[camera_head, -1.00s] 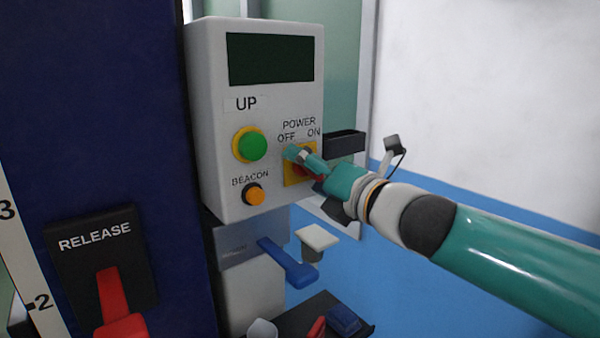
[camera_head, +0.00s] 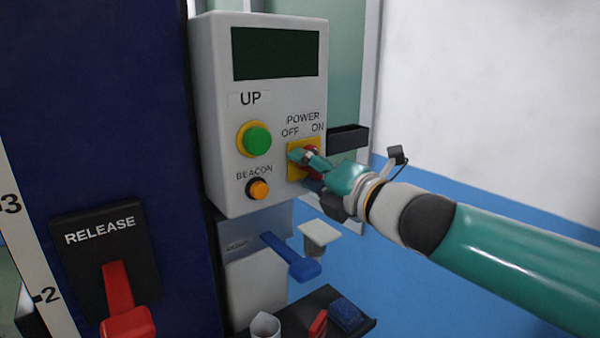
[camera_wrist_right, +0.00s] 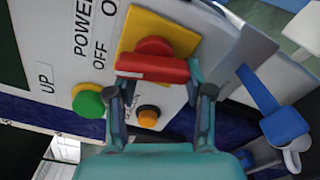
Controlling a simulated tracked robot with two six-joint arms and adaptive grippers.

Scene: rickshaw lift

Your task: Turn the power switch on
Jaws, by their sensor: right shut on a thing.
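The power switch has a red handle (camera_wrist_right: 152,67) on a yellow plate (camera_head: 294,173), under the POWER, OFF and ON labels on a white control box (camera_head: 216,120). In the right wrist view the red handle lies across the picture between my fingertips. My right gripper (camera_head: 306,156) is at the switch and shut on the red handle; it also shows in the right wrist view (camera_wrist_right: 163,90). In the head view my fingers hide much of the handle, so its exact angle is hard to tell there. My left gripper is not in view.
A green UP button (camera_head: 257,141) and an orange BEACON button (camera_head: 258,189) sit left of the switch. A blue lever (camera_head: 292,258) and a shelf of small items are below. A red RELEASE lever (camera_head: 124,307) is at lower left. A dark bracket (camera_head: 347,138) sticks out right of the box.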

